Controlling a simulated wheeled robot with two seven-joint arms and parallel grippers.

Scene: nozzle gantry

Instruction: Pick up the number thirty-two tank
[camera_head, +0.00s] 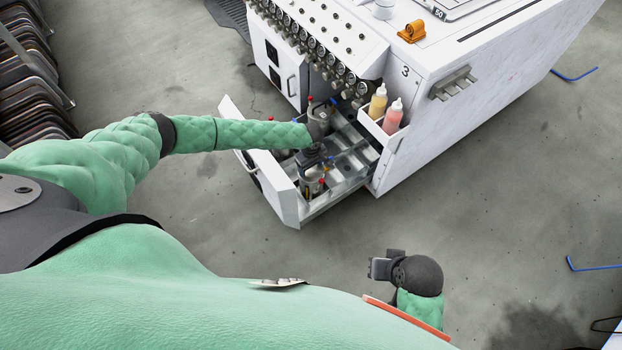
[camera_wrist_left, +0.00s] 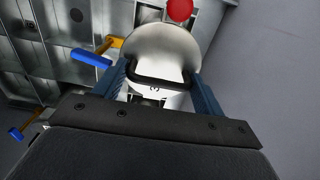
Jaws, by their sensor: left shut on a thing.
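My left gripper (camera_head: 312,160) reaches down into the open drawer (camera_head: 290,208) of the white cabinet. In the head view the tank (camera_head: 312,187) is partly hidden under the gripper.
The drawer has metal compartments. Yellow and pink bottles (camera_head: 378,102) (camera_head: 393,117) stand in a white holder on the cabinet's (camera_head: 440,120) side. In the left wrist view a blue-handled valve (camera_wrist_left: 91,58) is close to the left finger. Bare floor surrounds the drawer.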

